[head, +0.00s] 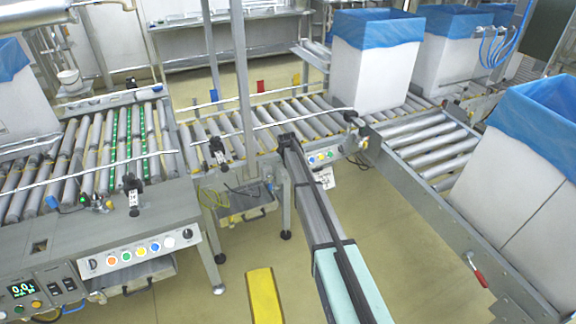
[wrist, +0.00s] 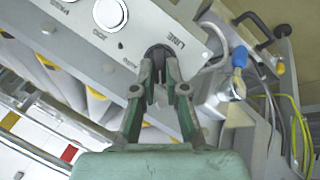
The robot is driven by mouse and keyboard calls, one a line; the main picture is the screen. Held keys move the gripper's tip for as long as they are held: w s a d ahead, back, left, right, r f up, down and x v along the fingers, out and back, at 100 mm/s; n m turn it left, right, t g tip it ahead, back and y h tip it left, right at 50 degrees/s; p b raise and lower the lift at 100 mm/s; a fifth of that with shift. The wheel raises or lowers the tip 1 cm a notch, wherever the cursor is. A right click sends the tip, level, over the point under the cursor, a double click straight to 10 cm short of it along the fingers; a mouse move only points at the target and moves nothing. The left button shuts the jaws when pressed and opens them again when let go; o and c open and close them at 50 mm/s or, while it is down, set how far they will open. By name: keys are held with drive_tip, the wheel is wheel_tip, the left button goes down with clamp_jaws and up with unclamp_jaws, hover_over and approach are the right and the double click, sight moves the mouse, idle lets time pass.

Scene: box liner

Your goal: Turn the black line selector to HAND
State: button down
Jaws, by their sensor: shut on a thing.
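The black line selector (wrist: 158,50) sits near the end of a light control panel (wrist: 125,42) in the wrist view, beside the word LINE. A small AUTO mark shows to its left in that picture. My gripper (wrist: 161,77) has its two green-grey fingers closed on the selector, one on each side. The fingers cover most of the knob, so I cannot tell which way it points, and I see no HAND mark. In the head view my arm reaches the panel (head: 322,157) on the middle conveyor and hides the selector.
A white button (wrist: 110,14) is close beside the selector. A blue connector (wrist: 239,57) and yellow cables (wrist: 291,120) hang past the panel's end. Rollers lie behind the panel. Another button panel (head: 140,250) is at left. A white lined box (head: 372,70) stands on the conveyor.

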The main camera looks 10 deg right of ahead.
drive_tip(key=shift+f+n, duration=0.25)
drive_tip(key=shift+n, duration=0.25)
drive_tip(key=c, duration=1.2)
unclamp_jaws()
drive_tip(key=v, duration=1.2)
drive_tip(key=shift+f, duration=0.1)
